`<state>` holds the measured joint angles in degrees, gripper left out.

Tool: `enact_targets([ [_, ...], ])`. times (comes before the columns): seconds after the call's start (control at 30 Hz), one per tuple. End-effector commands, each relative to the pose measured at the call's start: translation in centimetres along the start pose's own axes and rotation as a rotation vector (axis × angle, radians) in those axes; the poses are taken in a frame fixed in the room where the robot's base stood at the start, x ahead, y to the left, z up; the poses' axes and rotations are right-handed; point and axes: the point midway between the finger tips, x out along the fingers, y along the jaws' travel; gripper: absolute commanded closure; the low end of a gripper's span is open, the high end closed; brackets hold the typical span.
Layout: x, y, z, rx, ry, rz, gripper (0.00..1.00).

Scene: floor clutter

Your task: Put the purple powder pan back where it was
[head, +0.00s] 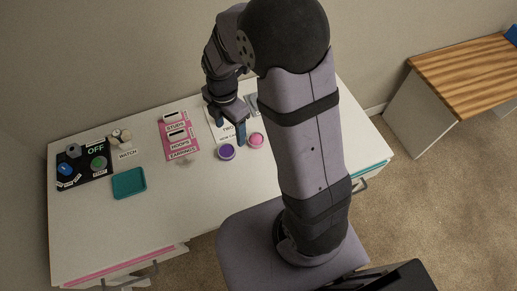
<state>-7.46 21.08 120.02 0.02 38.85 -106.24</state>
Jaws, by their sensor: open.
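The purple powder pan (227,152) is a small round pan lying on the white desk, just in front of a white printed sheet. A pink round pan (256,140) lies close to its right. My gripper (228,125) points down over the printed sheet (221,133), behind and a little above the two pans. Its blue-tipped fingers are apart, with nothing seen between them. My arm hides the desk to the right of the pans and part of the sheet.
A pink card (178,153) with labelled jewellery spots lies left of the sheet. Farther left are a teal tray (129,183), a watch (120,136) and a black panel (85,168) marked OFF. The desk front (150,225) is clear. A wooden-topped bench (465,75) stands at right.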

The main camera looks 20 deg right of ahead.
Motion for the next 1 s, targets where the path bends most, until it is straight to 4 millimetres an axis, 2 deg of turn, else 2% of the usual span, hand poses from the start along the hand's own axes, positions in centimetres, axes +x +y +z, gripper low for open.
enact_targets([
  [0.3,-2.9,-6.1,0.1,0.842,0.000,0.002,0.36],
  [0.6,-4.1,-11.4,-0.6,1.584,0.000,0.002,0.36],
  [0.8,-4.3,-13.5,-1.0,1.881,-0.001,0.001,0.36],
  [1.0,-4.3,-14.2,-1.1,1.984,-0.002,0.000,0.36],
])
